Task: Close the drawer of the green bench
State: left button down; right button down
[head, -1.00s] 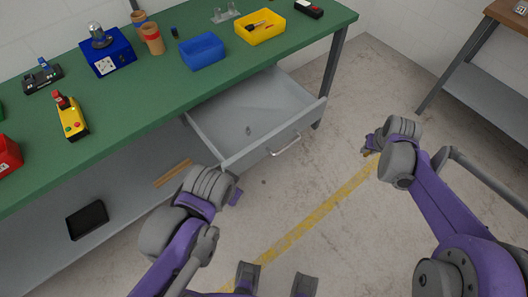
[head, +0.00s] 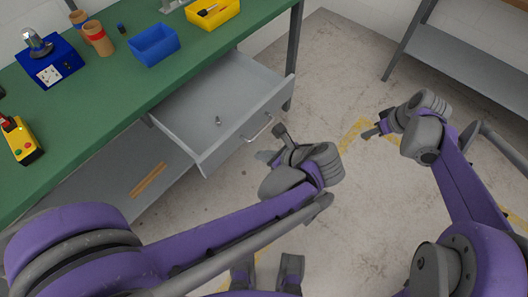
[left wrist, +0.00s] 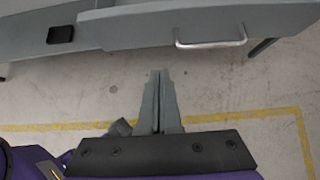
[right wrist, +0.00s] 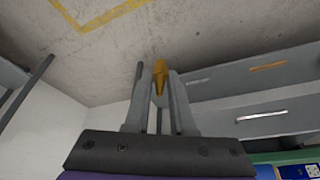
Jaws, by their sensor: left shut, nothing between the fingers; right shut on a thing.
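The green bench (head: 110,105) has its grey drawer (head: 205,125) pulled out. A small grey item (head: 218,121) lies inside it. The silver handle (head: 258,128) is on the drawer front and also shows in the left wrist view (left wrist: 211,42). My left gripper (head: 263,155) is shut and empty, just in front of the drawer front. In the left wrist view, its fingers (left wrist: 160,75) point at the drawer front, left of the handle, apart from it. My right gripper (head: 369,133) is out over the floor at right, shut on an orange-yellow object (right wrist: 160,77), mostly hidden by the fingers.
On the benchtop are a blue bin (head: 154,45), a yellow bin (head: 214,12), a blue device (head: 50,65), a yellow control box (head: 22,140) and brown cups (head: 98,38). A lower shelf (head: 130,195) runs beneath. The floor before the drawer is clear.

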jog(key=shift+f, duration=0.4)
pick_arm(q)
jog(key=x, duration=0.3)
jog(key=a+r+x, duration=0.1)
jog(key=x, duration=0.2)
jog(key=w+x, duration=0.1)
jog(key=x, duration=0.2)
jog(key=shift+a+r, duration=0.15)
jog(key=shift+r, duration=0.1)
pick_arm(e)
jog(key=shift+r, duration=0.2)
pick_arm(q)
jog(key=shift+w+a, duration=0.25)
jog(key=shift+a, duration=0.15)
